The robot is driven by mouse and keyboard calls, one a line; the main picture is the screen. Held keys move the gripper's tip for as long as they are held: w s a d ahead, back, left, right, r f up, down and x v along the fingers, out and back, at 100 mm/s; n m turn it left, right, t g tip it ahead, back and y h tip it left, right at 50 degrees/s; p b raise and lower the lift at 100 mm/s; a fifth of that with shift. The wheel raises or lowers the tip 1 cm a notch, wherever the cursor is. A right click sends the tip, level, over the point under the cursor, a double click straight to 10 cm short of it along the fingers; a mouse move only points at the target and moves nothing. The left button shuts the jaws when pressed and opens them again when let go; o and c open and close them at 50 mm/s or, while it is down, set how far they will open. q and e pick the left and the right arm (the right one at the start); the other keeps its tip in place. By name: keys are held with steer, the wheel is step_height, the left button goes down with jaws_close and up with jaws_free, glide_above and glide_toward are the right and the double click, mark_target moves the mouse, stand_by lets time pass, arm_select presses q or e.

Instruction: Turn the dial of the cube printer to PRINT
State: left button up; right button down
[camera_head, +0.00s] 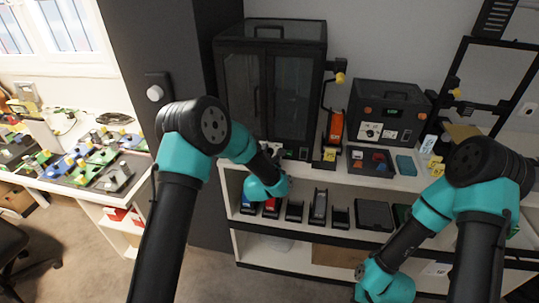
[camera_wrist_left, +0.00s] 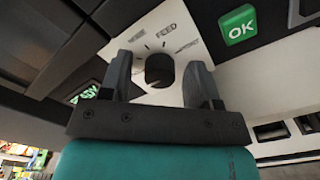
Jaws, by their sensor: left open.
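The cube printer (camera_head: 270,90) is a tall black cabinet with glass doors on the white bench. In the left wrist view its dial (camera_wrist_left: 160,70) is a round black knob on a white panel (camera_wrist_left: 170,24). My left gripper (camera_wrist_left: 161,80) is open, with one finger on each side of the dial. Whether the fingers touch it I cannot tell. In the head view my forearm and wrist largely hide this gripper. My right gripper is not distinguishable in the head view.
A green OK button (camera_wrist_left: 239,26) sits right of the dial, and a green-lit display (camera_wrist_left: 85,94) lies to the left. On the bench, a smaller black box (camera_head: 388,115) and a tray (camera_head: 371,160) stand right of the printer. A shelf with several dark holders (camera_head: 318,207) is below.

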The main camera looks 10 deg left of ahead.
arm_select(q)
steer(key=c, duration=0.9)
